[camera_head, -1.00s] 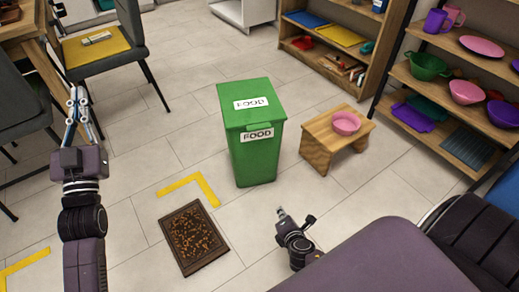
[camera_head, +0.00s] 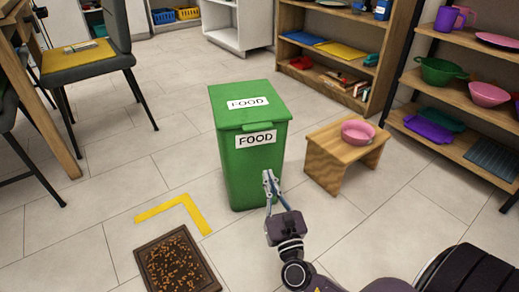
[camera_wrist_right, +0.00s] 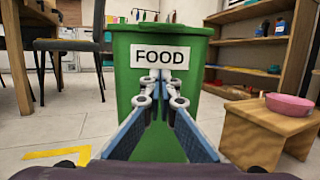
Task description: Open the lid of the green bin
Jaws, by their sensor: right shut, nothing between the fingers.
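The green bin (camera_head: 246,165) stands upright on the tiled floor, with a FOOD label on its front and another on its lid (camera_head: 243,103). The lid lies flat and closed, with a lip at its front edge. My right gripper (camera_head: 268,177) is shut and empty in front of the bin's front face, below the front label. In the right wrist view the bin (camera_wrist_right: 198,80) fills the middle, and the fingertips (camera_wrist_right: 160,78) point at its front just under the word FOOD. I cannot tell whether they touch it. My left gripper is out of view.
A small wooden stool (camera_head: 325,155) with a pink bowl (camera_head: 357,132) stands right of the bin. A dark mat (camera_head: 177,262) and yellow floor tape (camera_head: 190,207) lie at front left. Shelves (camera_head: 455,82) stand at right, a chair (camera_head: 92,62) at left.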

